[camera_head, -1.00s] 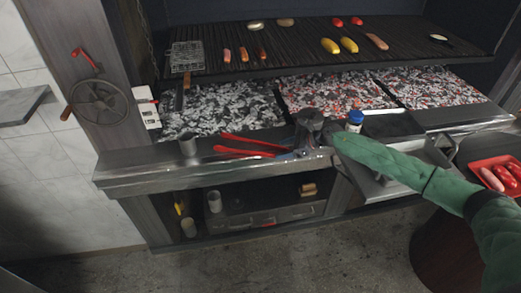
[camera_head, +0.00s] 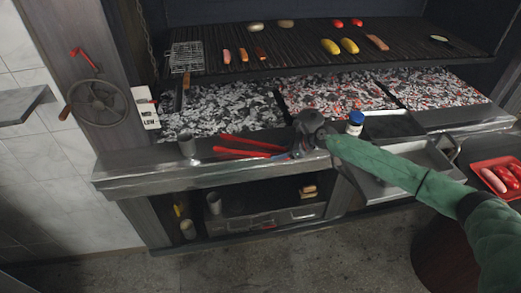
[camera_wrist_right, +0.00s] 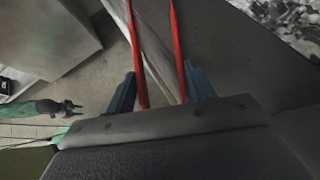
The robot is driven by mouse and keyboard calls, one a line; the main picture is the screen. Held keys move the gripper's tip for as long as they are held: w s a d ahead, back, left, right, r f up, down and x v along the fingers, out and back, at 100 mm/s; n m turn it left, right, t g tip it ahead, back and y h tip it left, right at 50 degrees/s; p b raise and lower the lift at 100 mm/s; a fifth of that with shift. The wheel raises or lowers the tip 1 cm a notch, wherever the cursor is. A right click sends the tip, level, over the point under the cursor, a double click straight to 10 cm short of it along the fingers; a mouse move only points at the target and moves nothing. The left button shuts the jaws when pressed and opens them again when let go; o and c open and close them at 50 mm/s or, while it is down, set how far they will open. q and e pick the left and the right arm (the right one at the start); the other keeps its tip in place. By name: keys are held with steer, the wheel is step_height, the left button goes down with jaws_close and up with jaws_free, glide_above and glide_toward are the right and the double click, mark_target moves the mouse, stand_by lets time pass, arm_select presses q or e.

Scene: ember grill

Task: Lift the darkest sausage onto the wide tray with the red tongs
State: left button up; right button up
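The red tongs (camera_head: 245,143) lie along the metal front ledge, their two arms pointing left. My right gripper (camera_head: 297,151) is at their right end; in the right wrist view its blue fingers (camera_wrist_right: 160,88) sit close against the outer sides of both red arms and appear shut on them. Several sausages lie on the grill; the brownest of the small ones (camera_head: 260,53) is right of two pinker ones, and a longer one (camera_head: 377,42) lies further right. A wide metal tray (camera_head: 378,192) is under my right forearm. My left gripper (camera_wrist_right: 72,104) looks open and empty in the wrist view.
Glowing coals (camera_head: 325,92) lie below the grill. A red tray (camera_head: 485,167) with sausages is at the right. A wire basket (camera_head: 187,55) is on the grill's left.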

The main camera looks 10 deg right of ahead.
steer(key=shift+r, duration=0.1)
steer(key=shift+r+p, duration=0.45)
steer(key=shift+r, duration=0.3)
step_height(320, 180, up, 8)
steer(key=p, duration=0.2)
steer(key=shift+r+p, duration=0.2)
steer(key=shift+p, duration=0.2)
stand_by(0.8)
